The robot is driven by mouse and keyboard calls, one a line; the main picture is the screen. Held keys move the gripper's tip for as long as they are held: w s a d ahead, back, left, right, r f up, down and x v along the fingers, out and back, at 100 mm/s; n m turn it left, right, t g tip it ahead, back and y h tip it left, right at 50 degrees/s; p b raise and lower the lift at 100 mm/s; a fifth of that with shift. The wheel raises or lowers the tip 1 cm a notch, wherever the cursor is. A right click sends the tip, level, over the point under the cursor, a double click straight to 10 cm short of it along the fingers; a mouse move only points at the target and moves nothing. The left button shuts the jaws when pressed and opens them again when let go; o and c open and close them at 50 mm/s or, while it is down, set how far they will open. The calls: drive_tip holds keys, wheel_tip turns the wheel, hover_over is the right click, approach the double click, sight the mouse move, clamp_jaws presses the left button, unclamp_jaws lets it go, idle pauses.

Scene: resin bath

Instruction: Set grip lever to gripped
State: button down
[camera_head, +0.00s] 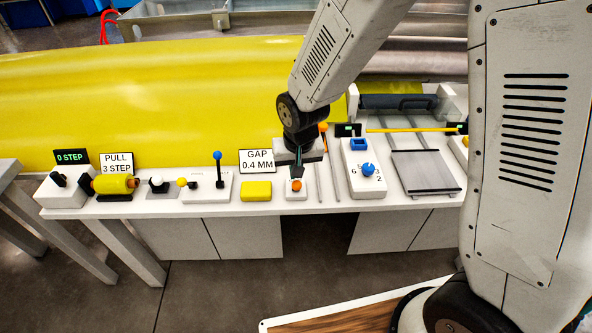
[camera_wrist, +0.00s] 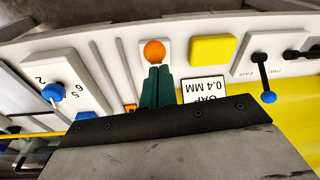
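No part is readably labelled as the grip lever, so I cannot tell which it is. My gripper (camera_head: 296,171) points down over a small white base with an orange knob (camera_head: 296,184). In the wrist view its dark green fingers (camera_wrist: 156,70) lie close together, with nothing seen between them. The orange knob (camera_wrist: 154,51) shows just past the fingertips; I cannot tell if they touch it. A black lever with a blue ball (camera_head: 217,156) stands upright on a white base to the left; this blue-ball lever also shows in the wrist view (camera_wrist: 267,96).
A yellow block (camera_head: 256,191) and the GAP 0.4 MM sign (camera_head: 257,160) are close on the left. On the right are an orange-tipped part (camera_head: 323,127), a blue dial (camera_head: 368,170) and a grey plate (camera_head: 425,171). A large yellow sheet (camera_head: 150,95) lies behind.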

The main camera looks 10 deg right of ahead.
drive_tip(key=shift+s+f, duration=0.5)
drive_tip(key=shift+s, duration=0.35)
drive_tip(key=shift+s+a+f, duration=0.1)
drive_tip(key=shift+s+f, duration=0.05)
drive_tip(key=shift+s, duration=0.15)
drive_tip(key=shift+a, duration=0.1)
drive_tip(key=w+r, duration=0.4)
drive_tip(key=s+a+r, duration=0.1)
drive_tip(key=s+r, duration=0.4)
drive_tip(key=s, duration=0.2)
drive_tip(key=shift+s+a, duration=0.15)
